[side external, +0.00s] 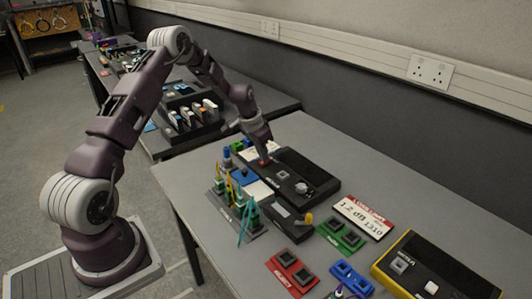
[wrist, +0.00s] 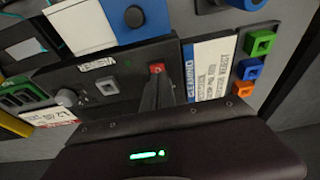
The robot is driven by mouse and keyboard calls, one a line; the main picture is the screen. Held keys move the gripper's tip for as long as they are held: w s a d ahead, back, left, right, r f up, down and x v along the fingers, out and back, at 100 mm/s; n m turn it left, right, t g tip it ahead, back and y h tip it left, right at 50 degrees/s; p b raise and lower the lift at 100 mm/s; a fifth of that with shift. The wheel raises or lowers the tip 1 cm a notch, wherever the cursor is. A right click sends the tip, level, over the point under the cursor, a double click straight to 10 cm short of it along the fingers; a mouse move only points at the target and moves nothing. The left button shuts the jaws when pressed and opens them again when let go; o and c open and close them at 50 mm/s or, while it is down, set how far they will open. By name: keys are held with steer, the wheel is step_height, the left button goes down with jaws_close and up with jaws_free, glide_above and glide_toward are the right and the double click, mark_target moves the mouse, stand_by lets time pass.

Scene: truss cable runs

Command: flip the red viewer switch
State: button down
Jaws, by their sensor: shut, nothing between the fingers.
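The red switch (wrist: 157,68) sits on the black panel box (wrist: 125,72), near one end. In the wrist view my gripper (wrist: 158,82) is shut and empty, its fingertips right at the red switch; I cannot tell whether they touch it. In the side view my gripper (side external: 265,155) points down at the end of the black box (side external: 300,168), and only a little red shows below the tips. The box also carries a grey square button (side external: 284,175) and a pale knob (side external: 302,187). The fingers partly cover the switch, so its position is unclear.
A white label card (wrist: 212,68) and several coloured blocks (wrist: 252,68) lie beside the box. A stand with cables (side external: 238,205), red (side external: 292,271) and green (side external: 340,235) button plates and a yellow-edged box (side external: 440,270) share the grey table (side external: 335,150).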

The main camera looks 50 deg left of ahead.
steer(key=shift+s+r, duration=0.1)
steer(key=s+v, duration=0.1)
steer(key=v, duration=1.2)
steer(key=shift+s+r, duration=0.15)
steer(key=shift+s, duration=0.25)
steer(key=s+d+r+t+y, duration=0.1)
steer(key=s+d+r, duration=1.25)
steer(key=d, duration=0.35)
steer(key=s+d, duration=0.3)
steer(key=s, duration=0.5)
steer(key=s+d+t+h, duration=0.1)
steer(key=s+d, duration=0.3)
steer(key=s, duration=0.4)
steer(key=shift+d+r, duration=0.15)
steer(key=shift+r, duration=0.3)
